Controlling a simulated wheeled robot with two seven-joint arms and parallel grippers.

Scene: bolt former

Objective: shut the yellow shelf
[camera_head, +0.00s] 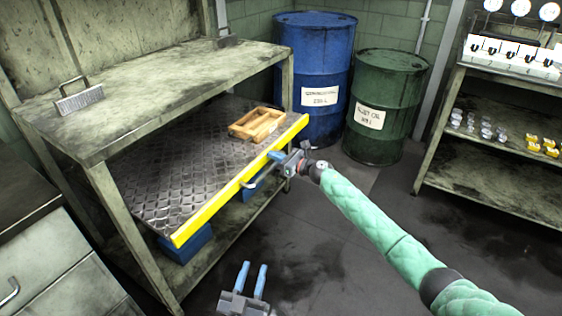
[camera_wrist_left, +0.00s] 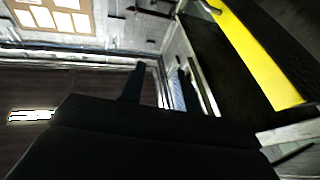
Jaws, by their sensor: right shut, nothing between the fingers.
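The yellow shelf (camera_head: 160,165) is a diamond-plate sheet with a yellow front edge, and it sticks out from under the workbench top. Its yellow edge also shows at the upper right of the left wrist view (camera_wrist_left: 262,58). A thin handle bar runs along the front of that edge. My right gripper (camera_head: 278,156) is shut and empty at the right part of the yellow edge, by the handle; I cannot tell whether it touches. My left gripper (camera_head: 252,277) is open and empty, low in front of the bench, apart from the shelf.
A wooden tray (camera_head: 256,123) lies on the shelf near its right end. Blue bins (camera_head: 187,244) stand below the shelf. A blue drum (camera_head: 312,65) and a green drum (camera_head: 385,90) stand behind. A rack (camera_head: 500,165) is at right. The floor in front is clear.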

